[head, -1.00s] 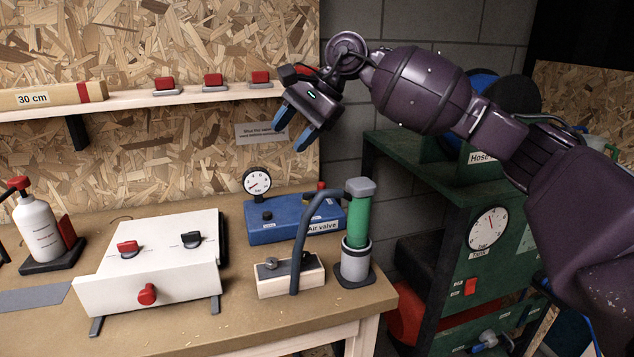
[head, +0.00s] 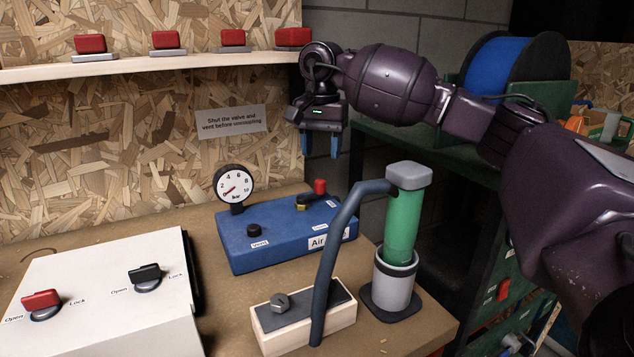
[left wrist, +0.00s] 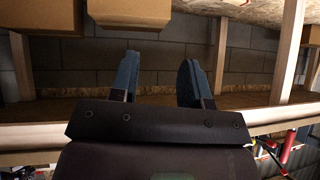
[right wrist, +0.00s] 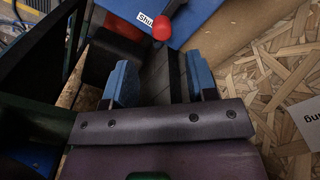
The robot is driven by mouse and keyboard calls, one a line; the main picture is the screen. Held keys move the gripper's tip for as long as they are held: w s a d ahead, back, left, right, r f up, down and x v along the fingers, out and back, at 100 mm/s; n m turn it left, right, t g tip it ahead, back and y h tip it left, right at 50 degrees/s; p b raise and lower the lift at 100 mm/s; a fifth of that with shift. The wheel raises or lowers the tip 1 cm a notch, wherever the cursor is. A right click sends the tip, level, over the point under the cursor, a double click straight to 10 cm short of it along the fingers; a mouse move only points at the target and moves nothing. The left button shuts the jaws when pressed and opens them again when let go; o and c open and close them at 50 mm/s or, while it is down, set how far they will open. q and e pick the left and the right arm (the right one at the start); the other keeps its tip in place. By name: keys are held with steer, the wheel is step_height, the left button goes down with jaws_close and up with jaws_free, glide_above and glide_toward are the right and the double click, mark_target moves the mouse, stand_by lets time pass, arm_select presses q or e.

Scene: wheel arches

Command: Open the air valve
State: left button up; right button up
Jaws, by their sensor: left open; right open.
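The air valve is a blue block (head: 265,245) on the workbench with a pressure gauge (head: 234,187), a black vent knob (head: 254,230) and a brass fitting with a red-capped handle (head: 320,187). The gauge needle points to the low end. My right gripper (head: 321,148) is open and empty, fingers down, above and behind the red handle and apart from it. In the right wrist view the red cap (right wrist: 162,28) shows just beyond the open fingers (right wrist: 157,65), beside part of a "Shut" label. My left gripper (left wrist: 158,70) is open and empty, facing a shelf.
A green-and-grey cylinder (head: 402,230) and a wooden block (head: 305,327) with a dark hose stand in front of the valve. A white box (head: 110,285) with Open/Lock knobs is at left. A shelf (head: 150,65) and a green cabinet (head: 450,155) lie behind.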

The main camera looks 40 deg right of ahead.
mark_target(321, 180)
step_height(321, 180, down, 6)
steer(key=shift+w+f+b, duration=0.1)
steer(key=shift+b, duration=0.35)
steer(key=shift+f, duration=0.65)
arm_select(q)
steer(key=shift+w+d+m, duration=0.25)
steer(key=shift+w+m, duration=0.05)
steer(key=shift+w, duration=0.4)
arm_select(e)
steer(key=shift+c, duration=0.7)
steer(key=c, duration=0.8)
arm_select(q)
steer(key=shift+s+f, duration=0.1)
steer(key=shift+s, duration=0.15)
